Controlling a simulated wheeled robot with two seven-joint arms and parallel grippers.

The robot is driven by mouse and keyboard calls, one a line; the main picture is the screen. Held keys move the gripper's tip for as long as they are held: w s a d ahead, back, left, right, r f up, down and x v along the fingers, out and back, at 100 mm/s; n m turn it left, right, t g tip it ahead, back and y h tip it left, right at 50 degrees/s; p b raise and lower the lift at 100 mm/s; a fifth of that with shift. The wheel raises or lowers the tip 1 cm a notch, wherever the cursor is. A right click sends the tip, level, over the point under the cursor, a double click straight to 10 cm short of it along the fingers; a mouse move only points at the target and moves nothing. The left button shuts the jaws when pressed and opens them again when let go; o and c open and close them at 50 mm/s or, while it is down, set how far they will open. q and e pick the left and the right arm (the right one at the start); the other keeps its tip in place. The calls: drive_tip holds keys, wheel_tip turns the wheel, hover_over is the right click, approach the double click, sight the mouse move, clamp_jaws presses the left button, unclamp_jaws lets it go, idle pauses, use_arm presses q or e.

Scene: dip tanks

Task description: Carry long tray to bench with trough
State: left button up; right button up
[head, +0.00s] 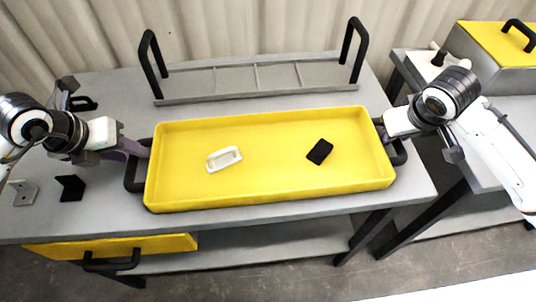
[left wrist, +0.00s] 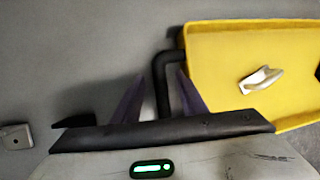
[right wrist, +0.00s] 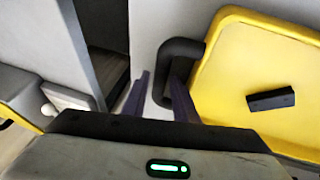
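The long yellow tray (head: 270,195) lies flat on a grey bench (head: 300,215), with a black loop handle at each end. A white part (head: 224,159) and a small black block (head: 320,151) lie inside it. My left gripper (head: 137,150) is at the left handle (left wrist: 162,75); in the left wrist view its fingers (left wrist: 157,98) stand apart on either side of the bar. My right gripper (head: 388,138) is at the right handle (right wrist: 180,48); in the right wrist view its fingers (right wrist: 160,97) stand apart around the bar, the right one close to it. No trough is clearly in view.
A long grey rack (head: 262,78) with two upright black handles stands behind the tray. Small brackets (head: 71,188) lie at the left. A yellow drawer (head: 120,248) sticks out below the bench front. Another bench at right carries a yellow-topped box (head: 495,45).

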use_arm(q)
drive_tip(key=shift+w+f, duration=0.1)
drive_tip(key=shift+f, duration=0.15)
use_arm(e)
drive_tip(key=shift+w+f, duration=0.1)
drive_tip(key=shift+f, duration=0.15)
use_arm(q)
drive_tip(key=c, duration=0.6)
use_arm(e)
drive_tip(key=c, duration=0.6)
use_arm(q)
clamp_jaws()
use_arm(e)
clamp_jaws()
use_arm(q)
drive_tip(key=shift+r, duration=0.1)
drive_tip(key=shift+w+r, duration=0.1)
drive_tip(key=shift+r, duration=0.15)
use_arm(e)
drive_tip(key=shift+w+r, duration=0.1)
drive_tip(key=shift+r, duration=0.25)
